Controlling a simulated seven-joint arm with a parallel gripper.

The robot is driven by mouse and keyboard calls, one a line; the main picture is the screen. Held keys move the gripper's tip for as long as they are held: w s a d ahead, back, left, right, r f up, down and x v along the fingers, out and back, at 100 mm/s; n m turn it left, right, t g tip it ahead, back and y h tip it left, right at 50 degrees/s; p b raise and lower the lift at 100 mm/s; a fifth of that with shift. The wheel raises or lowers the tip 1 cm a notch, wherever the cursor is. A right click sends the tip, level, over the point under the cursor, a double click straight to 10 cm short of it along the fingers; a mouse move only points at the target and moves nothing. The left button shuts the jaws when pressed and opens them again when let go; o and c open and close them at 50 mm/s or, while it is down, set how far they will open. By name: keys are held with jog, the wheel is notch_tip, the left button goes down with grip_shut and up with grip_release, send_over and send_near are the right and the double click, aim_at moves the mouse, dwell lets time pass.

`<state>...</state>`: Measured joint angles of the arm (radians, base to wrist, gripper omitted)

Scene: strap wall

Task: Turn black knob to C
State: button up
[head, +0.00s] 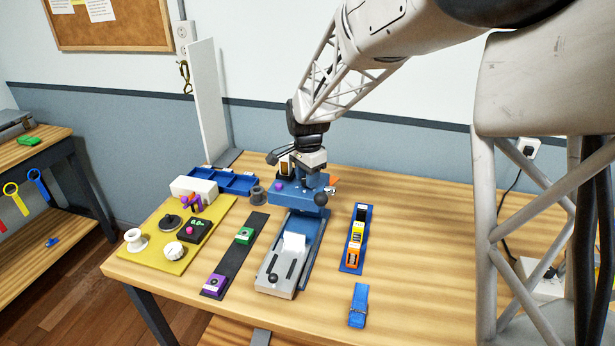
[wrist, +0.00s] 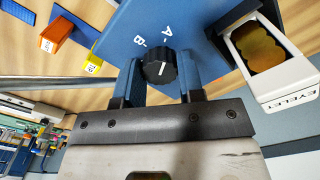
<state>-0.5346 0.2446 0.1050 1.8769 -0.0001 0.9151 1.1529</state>
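In the wrist view the black knob (wrist: 158,70) sits on a blue panel (wrist: 205,45) of the machine. Its face has a short white line running roughly up and down in the picture. The letters A and B show on the panel above the knob; I see no C. My gripper (wrist: 162,88) has one finger on each side of the knob. A narrow gap shows at the right finger; whether the left finger touches I cannot tell. In the head view my gripper (head: 311,165) is at the top of the blue machine (head: 290,195), and it hides the knob.
A white part marked EYELET (wrist: 275,65) stands right of the fingers in the wrist view. A black ball handle (head: 321,198) sticks out of the machine. A blue tray of coloured boxes (head: 355,240) lies right, a yellow board (head: 180,235) left. The table's right side is mostly clear.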

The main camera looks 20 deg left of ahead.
jog(key=shift+c, duration=0.5)
jog(key=shift+n, duration=0.4)
jog(key=n, duration=1)
jog(key=shift+n, duration=0.4)
jog(key=n, duration=0.5)
jog(key=shift+a, duration=0.1)
jog(key=n, duration=0.5)
jog(key=shift+n, duration=0.3)
jog(key=o, duration=0.9)
